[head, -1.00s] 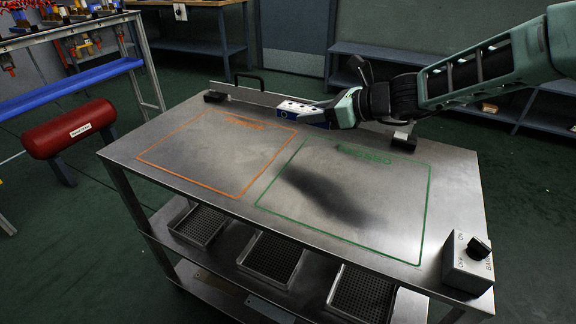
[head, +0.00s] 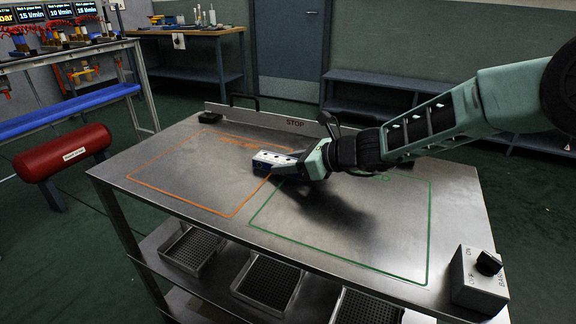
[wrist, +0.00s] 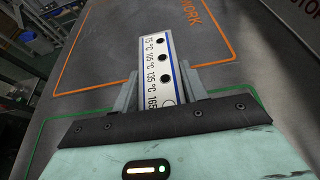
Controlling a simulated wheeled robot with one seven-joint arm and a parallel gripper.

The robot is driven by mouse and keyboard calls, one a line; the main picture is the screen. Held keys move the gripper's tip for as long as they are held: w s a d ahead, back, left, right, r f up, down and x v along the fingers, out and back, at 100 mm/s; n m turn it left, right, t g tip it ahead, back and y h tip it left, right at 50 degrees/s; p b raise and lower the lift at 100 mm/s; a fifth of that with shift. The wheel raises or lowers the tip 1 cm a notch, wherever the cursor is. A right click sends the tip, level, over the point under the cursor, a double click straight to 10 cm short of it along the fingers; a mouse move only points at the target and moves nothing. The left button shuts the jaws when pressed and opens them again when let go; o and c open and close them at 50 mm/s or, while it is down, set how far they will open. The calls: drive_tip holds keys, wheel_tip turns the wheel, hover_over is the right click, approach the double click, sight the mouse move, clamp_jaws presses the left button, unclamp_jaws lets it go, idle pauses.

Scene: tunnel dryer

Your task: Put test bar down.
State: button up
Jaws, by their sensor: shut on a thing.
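My gripper (head: 298,165) is shut on the test bar (head: 272,160), a white bar with blue edges. In the wrist view the bar (wrist: 155,62) sticks out beyond the fingers (wrist: 160,88), showing dark round holes and temperature marks in °C. Its held end is hidden between the fingers. The bar is low over the steel table (head: 190,165), near the back, with its free end over the orange outline (head: 205,217). A dark shadow lies below my gripper. I cannot tell whether the bar touches the table. The green outline (head: 340,270) is right of the orange one.
A raised strip marked STOP (head: 295,122) runs along the table's back edge. A switch box (head: 475,280) stands at the front right corner. Mesh trays (head: 268,283) sit on the shelf below. A red cylinder (head: 65,152) is at the left. Both outlined areas look otherwise empty.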

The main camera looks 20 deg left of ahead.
drive_tip(key=o, duration=1.1)
drive_tip(key=shift+f, duration=0.1)
drive_tip(key=shift+r, duration=0.2)
drive_tip(key=p+v, duration=0.1)
drive_tip(key=v, duration=1.1)
drive_tip(key=shift+f, duration=0.15)
